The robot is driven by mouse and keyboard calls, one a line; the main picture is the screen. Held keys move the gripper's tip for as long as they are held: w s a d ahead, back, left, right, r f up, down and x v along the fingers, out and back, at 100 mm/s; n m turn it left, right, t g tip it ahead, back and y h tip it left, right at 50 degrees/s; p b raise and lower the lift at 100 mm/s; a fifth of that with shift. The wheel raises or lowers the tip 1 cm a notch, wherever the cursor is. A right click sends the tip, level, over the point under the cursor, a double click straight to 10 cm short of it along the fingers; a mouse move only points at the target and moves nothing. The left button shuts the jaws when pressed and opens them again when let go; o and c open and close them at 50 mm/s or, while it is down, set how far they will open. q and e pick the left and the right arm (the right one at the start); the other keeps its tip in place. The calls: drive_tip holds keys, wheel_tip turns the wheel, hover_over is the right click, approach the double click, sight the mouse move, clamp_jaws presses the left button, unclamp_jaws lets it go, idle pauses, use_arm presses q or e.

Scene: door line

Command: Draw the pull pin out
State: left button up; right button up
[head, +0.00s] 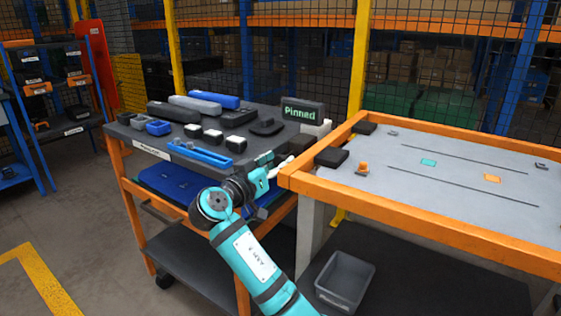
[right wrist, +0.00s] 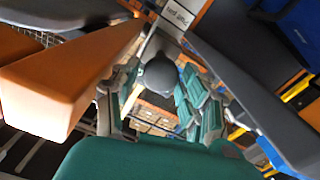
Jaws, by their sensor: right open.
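A dark grey round knob (right wrist: 160,73) on a pale stem shows in the right wrist view and looks like the head of the pull pin. My right gripper (right wrist: 156,92) is open, with one finger on either side of the knob; I cannot tell whether they touch it. In the head view my right gripper (head: 268,172) is at the right end of the dark-topped cart (head: 128,133), in the gap beside the orange-framed table (head: 450,238). The knob is not clear there. A dark display (head: 302,111) on the cart reads "Pinned". My left gripper is out of view.
The cart holds a blue bar (head: 214,99), a blue tray (head: 200,154) and several dark blocks. The orange-framed table carries a small orange-topped piece (head: 362,168) and a black block (head: 331,157). A grey bin (head: 345,280) stands low beneath it. Floor at left is open.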

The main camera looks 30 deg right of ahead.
drive_tip(key=shift+x, duration=0.8)
clamp_jaws()
drive_tip(key=shift+a, duration=0.1)
